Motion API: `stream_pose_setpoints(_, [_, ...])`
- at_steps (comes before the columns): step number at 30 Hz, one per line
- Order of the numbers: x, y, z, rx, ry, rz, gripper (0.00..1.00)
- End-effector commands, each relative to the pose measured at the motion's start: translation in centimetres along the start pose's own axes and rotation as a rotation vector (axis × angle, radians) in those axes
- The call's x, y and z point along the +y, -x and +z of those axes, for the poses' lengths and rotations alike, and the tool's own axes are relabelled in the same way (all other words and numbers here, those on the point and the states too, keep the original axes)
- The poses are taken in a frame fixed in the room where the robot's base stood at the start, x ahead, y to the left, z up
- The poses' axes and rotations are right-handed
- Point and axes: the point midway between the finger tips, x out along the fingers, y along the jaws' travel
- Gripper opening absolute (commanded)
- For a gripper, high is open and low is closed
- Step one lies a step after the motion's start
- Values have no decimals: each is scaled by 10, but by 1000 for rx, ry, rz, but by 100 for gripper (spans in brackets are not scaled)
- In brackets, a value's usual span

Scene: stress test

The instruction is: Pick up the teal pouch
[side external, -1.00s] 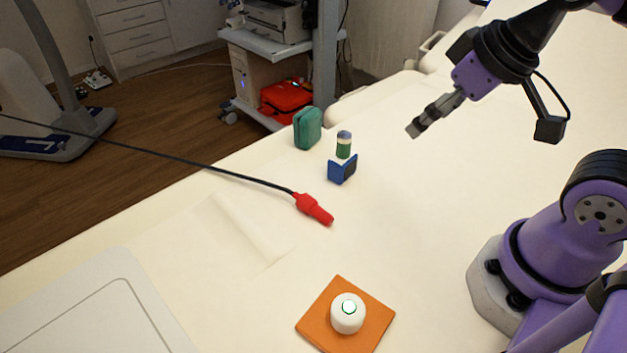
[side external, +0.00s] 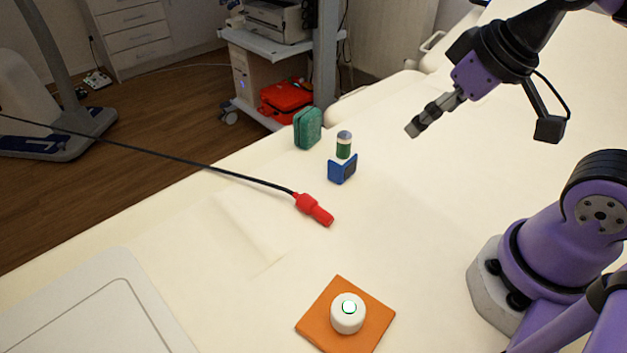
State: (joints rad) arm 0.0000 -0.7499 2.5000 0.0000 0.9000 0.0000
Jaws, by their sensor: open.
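The teal pouch (side external: 307,128) stands upright on the cream table near its far edge, left of the blue holder. It is a small rounded case with a seam along its side. My gripper (side external: 412,131) is in the air to the right of the pouch, well apart from it, pointing down and left. It is open, with nothing seen between its fingers; the gap between them is hard to make out from this side.
A blue holder (side external: 342,169) with a green-and-white vial (side external: 343,146) stands just right of the pouch. A red connector (side external: 315,209) on a black cable lies nearer. A white tray (side external: 72,310) is front left.

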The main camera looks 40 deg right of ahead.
Motion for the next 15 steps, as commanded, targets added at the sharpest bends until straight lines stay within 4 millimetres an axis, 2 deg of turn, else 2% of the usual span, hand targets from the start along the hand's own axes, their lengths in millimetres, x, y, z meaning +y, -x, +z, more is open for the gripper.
stream_pose_setpoints(5, [0, 0, 0, 0, 0, 0, 100])
stream_pose_setpoints(8, [0, -2, -8, -1, 8, -2, 100])
stream_pose_setpoints(11, [0, -10, -29, 2, 29, -8, 100])
stream_pose_setpoints(15, [1, -39, -77, 15, 79, -30, 100])
